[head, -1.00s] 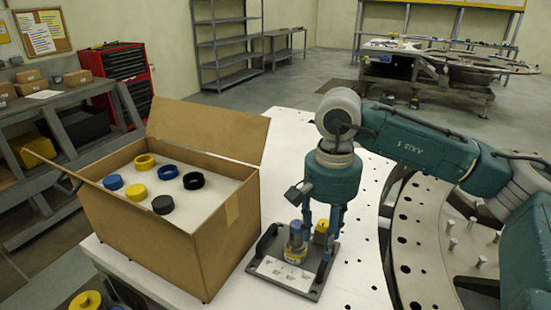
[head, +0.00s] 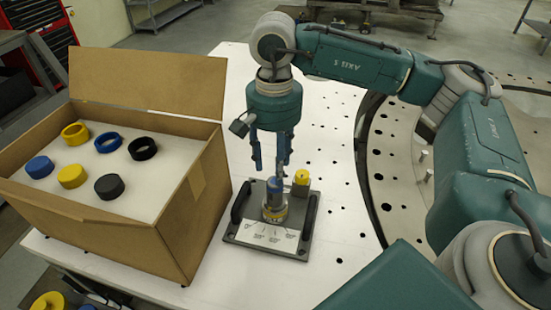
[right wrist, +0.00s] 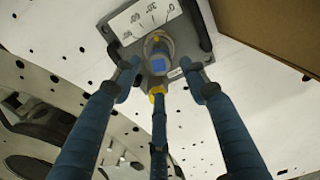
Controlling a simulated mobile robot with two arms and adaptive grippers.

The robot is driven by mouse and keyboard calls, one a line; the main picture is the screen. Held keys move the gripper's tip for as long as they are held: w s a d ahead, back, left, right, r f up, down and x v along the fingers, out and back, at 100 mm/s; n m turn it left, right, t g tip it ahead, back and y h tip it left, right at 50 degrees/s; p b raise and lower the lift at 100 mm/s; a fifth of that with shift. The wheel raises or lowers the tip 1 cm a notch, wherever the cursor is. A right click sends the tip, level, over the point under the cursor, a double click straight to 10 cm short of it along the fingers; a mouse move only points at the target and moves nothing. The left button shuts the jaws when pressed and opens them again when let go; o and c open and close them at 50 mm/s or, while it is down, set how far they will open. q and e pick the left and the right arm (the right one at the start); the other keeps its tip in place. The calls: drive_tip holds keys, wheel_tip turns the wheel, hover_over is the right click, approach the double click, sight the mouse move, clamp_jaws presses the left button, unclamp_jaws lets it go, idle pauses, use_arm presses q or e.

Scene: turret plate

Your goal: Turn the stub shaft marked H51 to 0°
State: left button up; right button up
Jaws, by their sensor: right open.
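The stub shaft is a short upright post with a blue top (head: 275,188) and a yellowish collar, on a dark grey plate (head: 236,228). It also shows in the right wrist view (right wrist: 158,63), beside a white scale label (right wrist: 143,20) with angle marks including 0. I cannot read the H51 mark or tell the shaft's angle. A yellow-topped post (head: 302,178) stands beside the shaft. My right gripper (head: 270,168) is open and empty above the shaft, its blue fingers spread and apart from it. My left gripper is not in view.
An open cardboard box (head: 190,235) with several blue, yellow and black rings and caps stands left of the plate. The plate has dark handles on both sides. The white perforated table (head: 335,215) is clear to its right.

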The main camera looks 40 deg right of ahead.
wheel_tip(320, 180, down, 2)
drive_tip(key=shift+f+b, duration=0.15)
drive_tip(key=shift+b, duration=0.5)
wheel_tip(320, 180, down, 3)
drive_tip(key=b, duration=0.3)
drive_tip(key=shift+c, duration=0.7)
drive_tip(key=c, duration=0.7)
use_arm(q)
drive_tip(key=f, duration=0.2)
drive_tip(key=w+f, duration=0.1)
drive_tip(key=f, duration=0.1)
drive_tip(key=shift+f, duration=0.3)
use_arm(e)
drive_tip(key=shift+c, duration=0.2)
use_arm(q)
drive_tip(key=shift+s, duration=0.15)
use_arm(e)
drive_tip(key=shift+f+m+b, duration=0.15)
drive_tip(key=shift+m+b, duration=0.35)
drive_tip(key=shift+m, duration=0.5)
drive_tip(key=m, duration=0.3)
drive_tip(key=shift+s+b, duration=0.1)
drive_tip(key=shift+b, duration=0.2)
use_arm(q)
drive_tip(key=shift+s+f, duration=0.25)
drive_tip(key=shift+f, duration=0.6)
use_arm(e)
drive_tip(key=shift+m, duration=0.3)
